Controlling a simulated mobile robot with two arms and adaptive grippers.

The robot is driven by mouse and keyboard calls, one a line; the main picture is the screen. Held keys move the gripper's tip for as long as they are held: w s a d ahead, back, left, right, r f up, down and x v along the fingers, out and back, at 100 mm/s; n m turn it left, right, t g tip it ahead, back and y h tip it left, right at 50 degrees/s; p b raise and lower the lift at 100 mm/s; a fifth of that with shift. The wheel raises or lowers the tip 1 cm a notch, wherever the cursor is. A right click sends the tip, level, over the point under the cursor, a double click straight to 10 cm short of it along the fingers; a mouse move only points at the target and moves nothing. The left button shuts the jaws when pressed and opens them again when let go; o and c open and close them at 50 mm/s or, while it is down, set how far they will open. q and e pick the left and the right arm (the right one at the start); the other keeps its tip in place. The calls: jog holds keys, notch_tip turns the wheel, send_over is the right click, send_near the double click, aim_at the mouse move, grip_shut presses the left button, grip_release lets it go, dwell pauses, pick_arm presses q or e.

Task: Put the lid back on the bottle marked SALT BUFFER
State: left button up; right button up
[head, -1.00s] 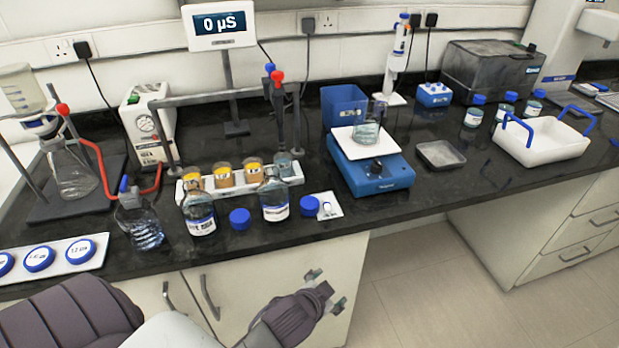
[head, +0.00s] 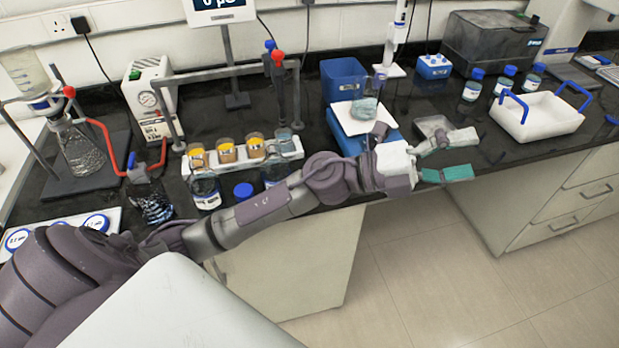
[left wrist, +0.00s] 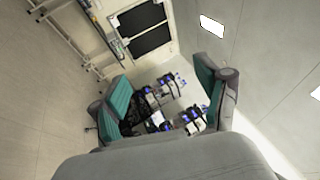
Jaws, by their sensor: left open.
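Two clear bottles with white labels stand near the bench's front edge: a left bottle (head: 206,189) and a right bottle (head: 275,172). I cannot read either label, so I cannot tell which is SALT BUFFER. My left forearm covers the lower part of the right bottle. One blue lid (head: 243,191) lies between the bottles; no second lid is visible beside the right one. My left gripper (head: 460,156) is open and empty, well right of the bottles, near the bench's front edge. In the left wrist view its teal-padded fingers (left wrist: 163,100) are spread apart. My right gripper is out of sight.
A white rack (head: 292,158) with amber-filled jars stands behind the bottles. A blue balance (head: 345,143) carrying a beaker is behind my left wrist. A white tray (head: 540,122) with blue handles is at right. A flask (head: 150,200) stands left of the bottles.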

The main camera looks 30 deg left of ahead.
pick_arm(q)
jog(key=a+f+m+g+y, duration=0.5)
jog(key=f+m+g+y, duration=0.3)
jog(key=f+m+g, duration=0.15)
jog(key=w+a+n+g+y, duration=0.1)
jog(key=a+y, duration=1)
jog(key=a, duration=1.3)
jog(key=shift+w, duration=0.25)
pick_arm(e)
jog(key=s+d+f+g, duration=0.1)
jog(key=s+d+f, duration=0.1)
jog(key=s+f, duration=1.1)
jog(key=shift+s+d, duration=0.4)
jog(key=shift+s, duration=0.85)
pick_arm(q)
jog(key=shift+d, duration=0.1)
notch_tip(320, 180, down, 8)
jog(key=shift+f+p, duration=0.25)
jog(key=shift+p, duration=0.75)
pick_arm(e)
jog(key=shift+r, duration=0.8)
